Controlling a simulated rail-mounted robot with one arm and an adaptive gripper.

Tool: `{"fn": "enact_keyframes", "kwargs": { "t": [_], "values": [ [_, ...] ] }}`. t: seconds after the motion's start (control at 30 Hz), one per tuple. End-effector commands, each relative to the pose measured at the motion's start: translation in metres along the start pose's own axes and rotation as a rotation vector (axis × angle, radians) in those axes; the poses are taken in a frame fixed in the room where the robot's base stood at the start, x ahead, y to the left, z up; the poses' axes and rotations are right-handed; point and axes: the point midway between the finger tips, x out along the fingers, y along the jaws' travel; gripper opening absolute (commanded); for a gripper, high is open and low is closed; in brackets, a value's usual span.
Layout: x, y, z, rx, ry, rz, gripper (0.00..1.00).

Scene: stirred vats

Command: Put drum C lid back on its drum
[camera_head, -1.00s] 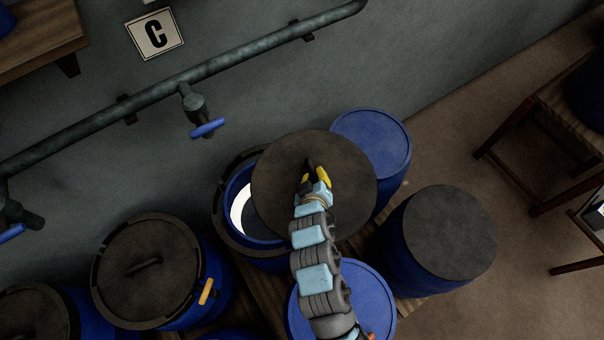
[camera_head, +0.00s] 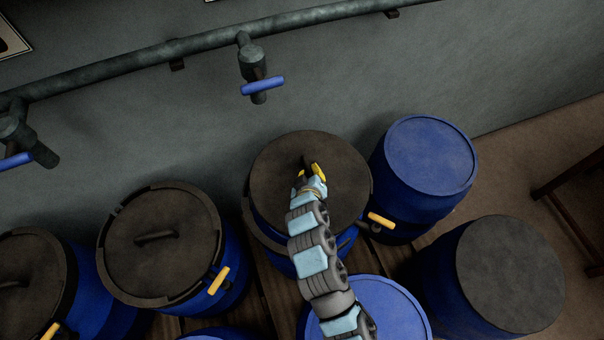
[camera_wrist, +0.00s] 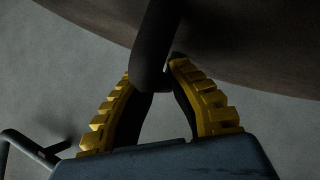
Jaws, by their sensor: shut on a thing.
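The dark round lid (camera_head: 275,165) is over drum C (camera_head: 258,232), a blue drum with a dark rim, and hides its opening. Part of the rim and wall shows at the lower left of the lid. The lid looks slightly above the rim; whether it touches I cannot tell. My gripper (camera_head: 308,168) is shut on the lid's handle. In the wrist view my gripper (camera_wrist: 155,80) has its yellow fingers around the dark handle (camera_wrist: 156,40), with the lid (camera_wrist: 250,45) beyond it. A yellow clamp lever (camera_head: 380,220) sticks out at the drum's right.
A lidded drum with a yellow lever (camera_head: 165,245) stands on the left. A closed blue drum (camera_head: 430,155) stands close on the right, and a dark-topped drum (camera_head: 510,275) further right. A wall pipe with a blue-handled valve (camera_head: 262,86) runs behind.

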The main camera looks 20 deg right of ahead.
Motion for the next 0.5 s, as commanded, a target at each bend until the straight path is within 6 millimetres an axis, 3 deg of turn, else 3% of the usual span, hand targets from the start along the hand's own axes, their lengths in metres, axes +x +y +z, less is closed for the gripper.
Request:
{"fn": "enact_keyframes", "kwargs": {
  "t": [0.5],
  "values": [
    [0.015,-0.012,0.018,0.002,-0.001,0.004,0.0]
  ]
}}
